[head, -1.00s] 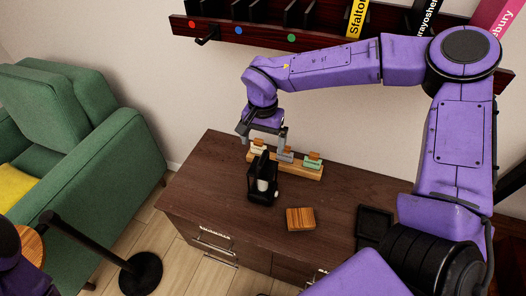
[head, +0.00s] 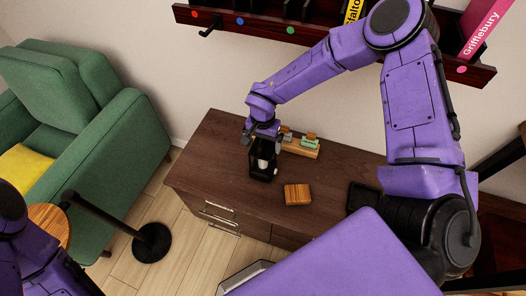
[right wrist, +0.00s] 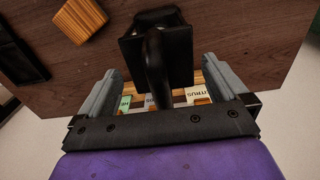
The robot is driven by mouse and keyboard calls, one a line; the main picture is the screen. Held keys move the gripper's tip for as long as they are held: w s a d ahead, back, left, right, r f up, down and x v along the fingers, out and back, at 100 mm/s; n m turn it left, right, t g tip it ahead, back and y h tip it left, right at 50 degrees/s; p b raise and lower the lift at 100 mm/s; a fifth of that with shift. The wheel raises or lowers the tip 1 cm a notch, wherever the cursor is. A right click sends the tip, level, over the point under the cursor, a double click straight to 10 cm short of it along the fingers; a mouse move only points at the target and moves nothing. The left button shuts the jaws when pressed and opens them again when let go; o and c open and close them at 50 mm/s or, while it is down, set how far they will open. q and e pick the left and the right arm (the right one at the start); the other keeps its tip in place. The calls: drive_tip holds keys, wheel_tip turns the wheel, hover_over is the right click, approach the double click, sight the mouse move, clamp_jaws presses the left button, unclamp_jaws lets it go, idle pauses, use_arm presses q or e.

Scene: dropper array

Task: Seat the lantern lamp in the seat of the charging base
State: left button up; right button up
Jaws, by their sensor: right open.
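The lantern lamp (head: 262,170) is a black open frame with a white core, standing upright on the brown cabinet top. It also shows in the right wrist view (right wrist: 158,55), its dark handle reaching back between my fingers. My right gripper (head: 262,137) is open at the lantern's top, one finger on each side of the handle with gaps visible. It also shows in the right wrist view (right wrist: 163,82). A dark square tray-like piece (head: 361,198), possibly the charging base, lies to the right, partly behind my arm; its seat is unclear. My left gripper is out of view.
A wooden block (head: 297,195) lies between lantern and dark piece. A wooden rack (head: 302,149) with small labelled items stands just behind the lantern. A wall shelf (head: 330,45) hangs above. The cabinet's front left (head: 215,180) is clear.

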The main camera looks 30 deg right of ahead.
drive_tip(key=shift+w+f, duration=0.1)
drive_tip(key=shift+f, duration=0.65)
drive_tip(key=shift+r, duration=0.1)
drive_tip(key=c, duration=1.8)
drive_tip(key=shift+c, duration=0.2)
drive_tip(key=shift+r, duration=0.9)
drive_tip(key=s+a+r, duration=0.6)
drive_tip(key=s+r, duration=0.5)
drive_tip(key=s, duration=0.1)
drive_tip(key=shift+s+a, duration=0.2)
drive_tip(key=shift+s, duration=0.05)
drive_tip(key=shift+r, duration=0.1)
